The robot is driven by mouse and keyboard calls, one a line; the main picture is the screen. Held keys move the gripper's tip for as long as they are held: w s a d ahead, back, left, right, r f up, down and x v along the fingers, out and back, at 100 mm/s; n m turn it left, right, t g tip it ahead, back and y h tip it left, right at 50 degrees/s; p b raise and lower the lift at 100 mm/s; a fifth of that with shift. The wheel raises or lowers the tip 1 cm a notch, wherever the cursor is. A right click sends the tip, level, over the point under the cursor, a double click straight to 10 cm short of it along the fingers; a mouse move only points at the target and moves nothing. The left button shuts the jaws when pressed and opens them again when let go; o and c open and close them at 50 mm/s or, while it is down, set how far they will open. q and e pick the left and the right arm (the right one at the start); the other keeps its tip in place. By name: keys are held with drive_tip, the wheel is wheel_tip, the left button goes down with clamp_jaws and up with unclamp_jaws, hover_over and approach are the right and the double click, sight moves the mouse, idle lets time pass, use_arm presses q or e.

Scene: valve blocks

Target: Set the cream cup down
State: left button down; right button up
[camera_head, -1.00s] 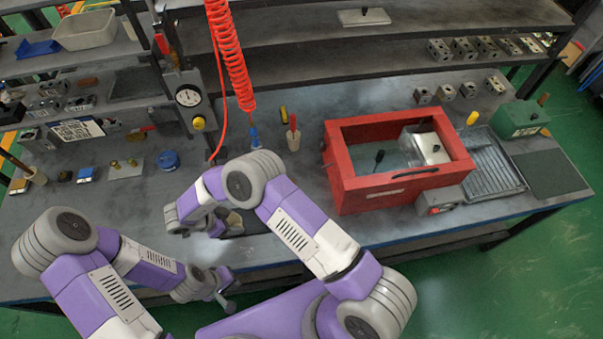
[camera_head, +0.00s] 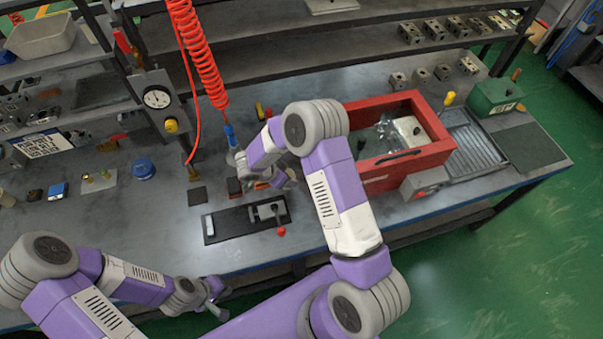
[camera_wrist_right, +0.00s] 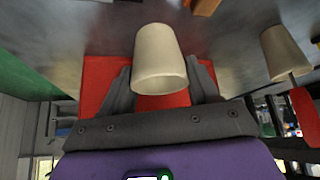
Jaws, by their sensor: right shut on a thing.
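The cream cup (camera_wrist_right: 160,58) shows in the right wrist view, between the two fingers of my right gripper (camera_wrist_right: 160,85), which is shut on it. In the head view my right gripper (camera_head: 280,180) is over the bench, behind the black fixture plate (camera_head: 228,222); my wrist and arm hide the cup there. I cannot tell whether the cup's base touches the bench. My left gripper (camera_head: 216,300) is empty, its fingers apart, near the bench's front edge. A second cream cup (camera_wrist_right: 281,48) holding a red-handled tool stands to the right in the right wrist view.
The red open-topped box (camera_head: 408,160) stands right of my right gripper, with a grey ribbed tray (camera_head: 478,150) beyond it. A red coiled hose (camera_head: 200,55) hangs behind my gripper. A blue round item (camera_head: 143,168) lies to the left. The bench front left (camera_head: 130,225) is clear.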

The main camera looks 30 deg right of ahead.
drive_tip(key=d, duration=0.2)
drive_tip(key=d+b, duration=0.1)
drive_tip(key=d, duration=0.1)
drive_tip(key=w+d, duration=0.1)
drive_tip(key=d, duration=0.1)
drive_tip(key=shift+d, duration=0.2)
wheel_tip(320, 180, down, 4)
drive_tip(key=b, duration=0.5)
drive_tip(key=shift+d+r+b, duration=0.1)
drive_tip(key=shift+r+b, duration=0.05)
drive_tip(key=shift+b, duration=0.25)
drive_tip(key=shift+r, duration=0.1)
drive_tip(key=o, duration=0.9)
drive_tip(key=p+v, duration=0.3)
drive_tip(key=v, duration=0.9)
drive_tip(key=shift+r, duration=0.1)
